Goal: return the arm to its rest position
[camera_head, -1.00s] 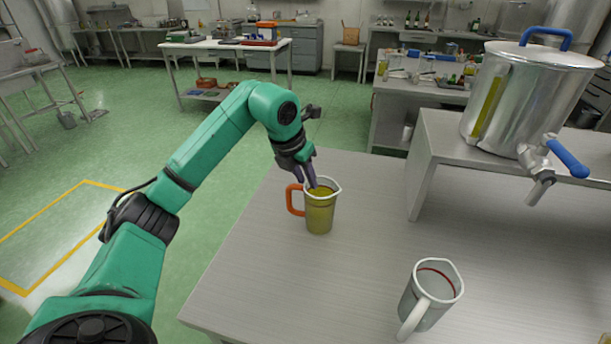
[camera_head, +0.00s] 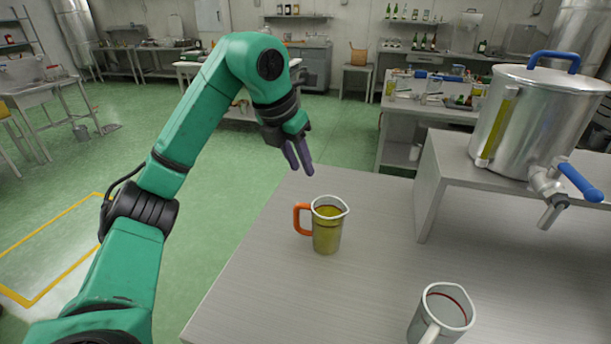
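My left gripper (camera_head: 299,158) is in the air above and behind the jug of oil, near the far left edge of the table. Its two purple-grey fingers point down with a gap between them, and nothing is held. The jug (camera_head: 327,227) is clear, with an orange handle on its left and yellow-green oil inside. It stands upright on the grey table (camera_head: 270,290), apart from the gripper. My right gripper is not in view.
An empty white-handled jug (camera_head: 443,314) stands at the front right. A steel tank (camera_head: 535,125) with a blue-handled tap (camera_head: 555,185) stands on a raised shelf (camera_head: 433,175) at the right. The table's middle is clear. Green floor lies left of the table.

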